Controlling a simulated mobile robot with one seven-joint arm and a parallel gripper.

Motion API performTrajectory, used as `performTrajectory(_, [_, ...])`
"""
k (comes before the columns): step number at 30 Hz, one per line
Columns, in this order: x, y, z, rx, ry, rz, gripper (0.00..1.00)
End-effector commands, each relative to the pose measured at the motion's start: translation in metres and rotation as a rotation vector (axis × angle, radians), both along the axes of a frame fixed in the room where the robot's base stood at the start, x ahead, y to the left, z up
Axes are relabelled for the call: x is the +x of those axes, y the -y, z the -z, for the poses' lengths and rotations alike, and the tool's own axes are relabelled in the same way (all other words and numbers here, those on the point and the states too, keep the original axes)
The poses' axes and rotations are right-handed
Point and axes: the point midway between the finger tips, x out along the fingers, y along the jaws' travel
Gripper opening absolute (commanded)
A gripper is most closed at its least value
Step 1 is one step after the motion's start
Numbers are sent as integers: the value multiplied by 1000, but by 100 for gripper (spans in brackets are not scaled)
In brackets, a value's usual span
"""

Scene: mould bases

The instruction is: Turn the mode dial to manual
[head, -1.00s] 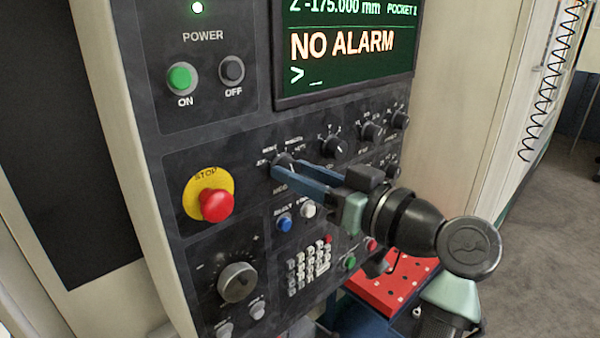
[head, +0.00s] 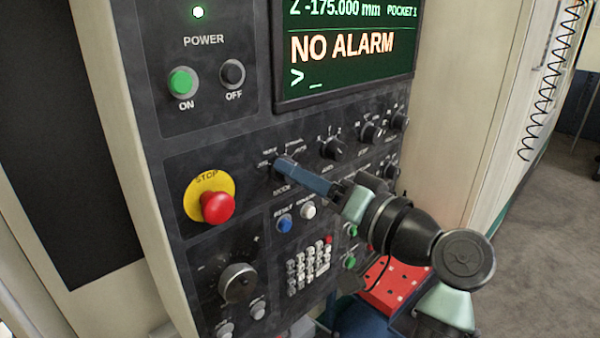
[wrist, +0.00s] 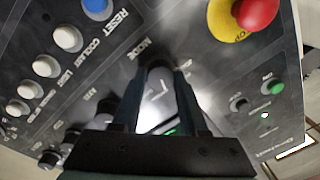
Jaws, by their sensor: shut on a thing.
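The mode dial (wrist: 158,88) is a dark round knob beside the "MODE" lettering on the black control panel (head: 180,145). In the head view it sits right of the red stop button, mostly hidden behind my fingers. My gripper (head: 280,167) has its blue fingers shut on the mode dial. In the wrist view the two fingers (wrist: 158,92) stand on either side of the knob. Some position labels show around the dial, but they are too small to read surely, so I cannot tell which setting it points to.
The red stop button (head: 217,207) on its yellow disc is close left of the dial. Blue and white buttons (head: 284,223) lie just below. Several other dark knobs (head: 332,149) are to the right, under the screen (head: 350,50) reading "NO ALARM".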

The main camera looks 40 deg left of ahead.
Motion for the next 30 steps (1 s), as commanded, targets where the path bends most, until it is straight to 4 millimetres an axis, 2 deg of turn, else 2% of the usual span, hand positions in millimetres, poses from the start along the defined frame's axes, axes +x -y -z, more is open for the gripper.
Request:
performTrajectory(18, [1,1,-2,8,-46,2,0])
performTrajectory(19, [1,1,-2,8,-46,2,46])
performTrajectory(21, [0,0,-2,8,-46,2,59])
performTrajectory(24, [0,0,-1,6,-46,2,73])
performTrajectory(30, [0,0,0,5,-47,1,73])
